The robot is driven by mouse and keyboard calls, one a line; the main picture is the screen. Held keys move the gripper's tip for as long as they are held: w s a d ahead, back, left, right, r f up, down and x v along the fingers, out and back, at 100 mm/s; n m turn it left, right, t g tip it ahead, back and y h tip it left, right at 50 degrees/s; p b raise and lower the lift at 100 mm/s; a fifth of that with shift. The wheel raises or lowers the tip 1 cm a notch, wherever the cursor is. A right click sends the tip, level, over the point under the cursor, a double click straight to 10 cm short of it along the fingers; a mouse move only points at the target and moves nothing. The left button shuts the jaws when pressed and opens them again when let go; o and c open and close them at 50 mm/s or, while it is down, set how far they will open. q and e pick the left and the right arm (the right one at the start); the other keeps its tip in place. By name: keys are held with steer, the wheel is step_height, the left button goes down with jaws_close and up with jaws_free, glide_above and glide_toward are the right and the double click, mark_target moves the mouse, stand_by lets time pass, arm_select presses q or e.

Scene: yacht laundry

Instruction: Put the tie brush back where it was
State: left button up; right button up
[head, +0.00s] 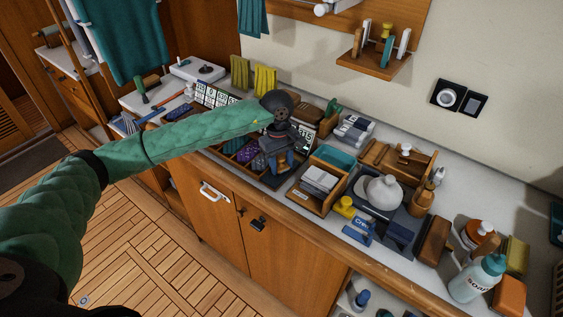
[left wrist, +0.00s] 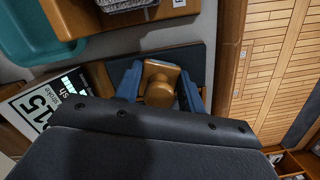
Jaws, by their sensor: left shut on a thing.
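My left gripper (head: 283,168) is low over the counter, just left of a wooden box. In the left wrist view its blue fingers (left wrist: 159,92) are shut on the tie brush (left wrist: 159,82), a small wooden piece with a rounded knob. The brush is over a dark mat (left wrist: 190,58); I cannot tell whether it touches it. The mat also shows below the gripper in the head view (head: 270,180). The gripper hides most of the brush in the head view. My right gripper is not in view.
The wooden box (head: 306,199) holding folded cloths stands close to the right of the gripper, with a teal tray (head: 335,156) behind. Printed cards (head: 215,96) stand along the back. A compartment tray of dark rolled items (head: 232,146) lies left.

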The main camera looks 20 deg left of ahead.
arm_select(q)
steer(key=shift+f, duration=0.1)
steer(key=o, duration=0.9)
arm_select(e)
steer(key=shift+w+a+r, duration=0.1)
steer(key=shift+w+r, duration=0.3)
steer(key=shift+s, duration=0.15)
